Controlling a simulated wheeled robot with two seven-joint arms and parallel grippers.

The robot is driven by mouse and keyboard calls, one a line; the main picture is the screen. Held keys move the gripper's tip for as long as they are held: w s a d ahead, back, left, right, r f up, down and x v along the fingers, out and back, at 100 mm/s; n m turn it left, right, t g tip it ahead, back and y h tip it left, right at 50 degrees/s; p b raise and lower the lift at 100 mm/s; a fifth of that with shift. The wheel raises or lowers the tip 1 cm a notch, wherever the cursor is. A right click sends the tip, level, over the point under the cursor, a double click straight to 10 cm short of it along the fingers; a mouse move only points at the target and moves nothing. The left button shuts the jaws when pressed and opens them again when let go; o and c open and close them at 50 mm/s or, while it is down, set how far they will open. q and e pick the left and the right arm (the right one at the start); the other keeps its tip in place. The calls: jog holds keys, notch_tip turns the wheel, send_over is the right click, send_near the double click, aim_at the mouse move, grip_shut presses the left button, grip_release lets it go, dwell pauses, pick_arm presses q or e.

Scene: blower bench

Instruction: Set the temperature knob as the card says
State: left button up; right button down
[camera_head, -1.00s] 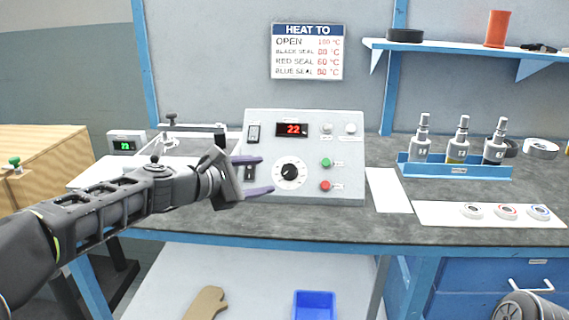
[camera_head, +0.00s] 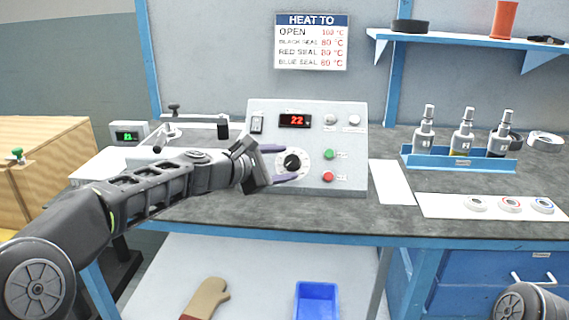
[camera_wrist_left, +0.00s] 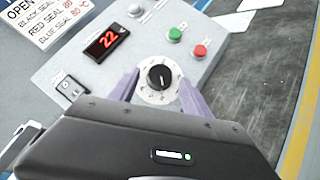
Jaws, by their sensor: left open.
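The temperature knob (camera_head: 292,161) is black with a white pointer line on a white dial, on the front of a grey control box (camera_head: 352,150). Its red display (camera_head: 294,121) reads 22. My left gripper (camera_head: 289,163) is open, its purple fingers reaching toward the dial. In the left wrist view, the knob (camera_wrist_left: 160,77) lies between the two fingertips (camera_wrist_left: 160,79), with a gap on each side and no visible grip. My right gripper is out of view.
Green (camera_head: 328,154) and red (camera_head: 327,176) buttons sit just right of the dial. A blue rack (camera_head: 460,164) of bottles and a white strip (camera_head: 440,207) with seal rings stand at the right. A small green display (camera_head: 128,132) stands at the left.

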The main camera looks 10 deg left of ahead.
pick_arm(q)
jog(key=shift+w+d+f, duration=0.1)
jog(key=shift+w+d, duration=0.15)
jog(key=shift+w, duration=0.1)
jog(key=shift+c, duration=0.4)
grip_shut()
